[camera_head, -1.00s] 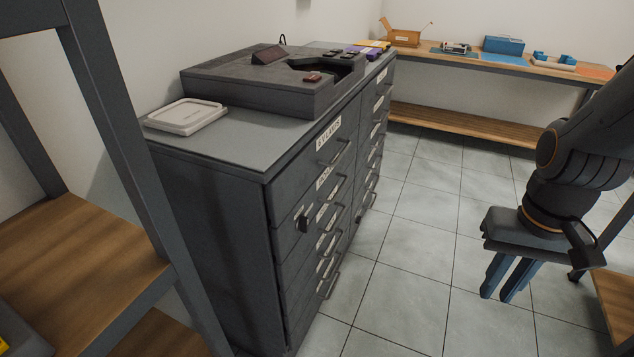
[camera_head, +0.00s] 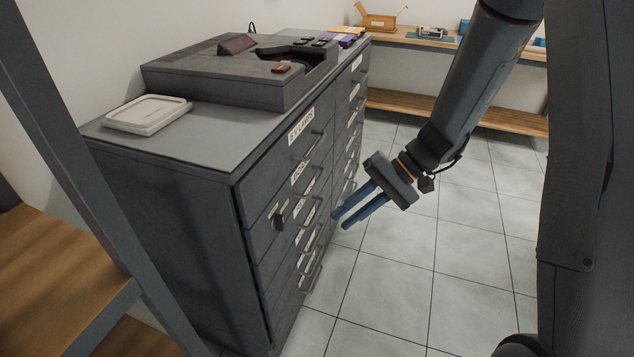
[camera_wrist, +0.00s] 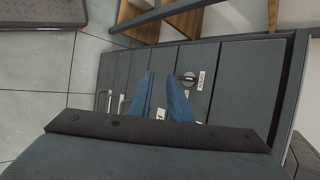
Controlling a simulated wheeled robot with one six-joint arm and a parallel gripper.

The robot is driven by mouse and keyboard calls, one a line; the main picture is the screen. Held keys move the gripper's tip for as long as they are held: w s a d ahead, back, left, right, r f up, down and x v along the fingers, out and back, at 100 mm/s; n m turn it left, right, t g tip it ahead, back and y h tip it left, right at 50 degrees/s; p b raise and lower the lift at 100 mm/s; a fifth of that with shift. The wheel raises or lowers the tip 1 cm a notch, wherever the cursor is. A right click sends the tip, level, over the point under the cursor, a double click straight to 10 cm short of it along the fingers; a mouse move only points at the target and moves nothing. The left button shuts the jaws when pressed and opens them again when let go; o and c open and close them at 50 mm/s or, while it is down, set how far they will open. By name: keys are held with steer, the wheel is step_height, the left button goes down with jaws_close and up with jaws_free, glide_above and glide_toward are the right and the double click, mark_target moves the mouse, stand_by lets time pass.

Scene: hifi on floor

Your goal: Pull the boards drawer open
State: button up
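The grey drawer cabinet (camera_head: 170,205) stands at the left with its drawer fronts facing right. Its near column has several labelled drawers with bar handles. The second label down (camera_head: 299,172) appears to begin "BOA"; its handle (camera_head: 314,180) stands out from the front. A dark lock or knob (camera_head: 278,218) sits on that column. My gripper (camera_head: 339,221) points down-left toward the fronts, with its two blue fingers apart and nothing between them. In the wrist view my gripper (camera_wrist: 161,74) appears over the turned drawer fronts (camera_wrist: 228,75), hiding part of them.
A shelf rack with wooden boards (camera_head: 65,260) stands close at left. A long wooden bench (camera_head: 480,110) is at the back. The tiled floor (camera_head: 390,280) right of the cabinet is clear.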

steer(key=w+a+f+t+y, duration=0.2)
steer(key=w+f+y, duration=0.1)
steer(key=w, duration=0.5)
steer(key=m+t+y, duration=0.2)
steer(key=t, duration=0.4)
glide_toward(317, 180)
steer(key=a+f, duration=0.1)
steer(key=a, duration=0.1)
steer(key=shift+w+p+x, duration=0.2)
steer(key=shift+p+x, duration=0.1)
steer(key=shift+x, duration=1.7)
steer(key=shift+w+p+x, duration=0.2)
steer(key=shift+p+x, duration=0.1)
steer(key=shift+x, duration=1.7)
steer(key=shift+d, duration=0.15)
jaws_close()
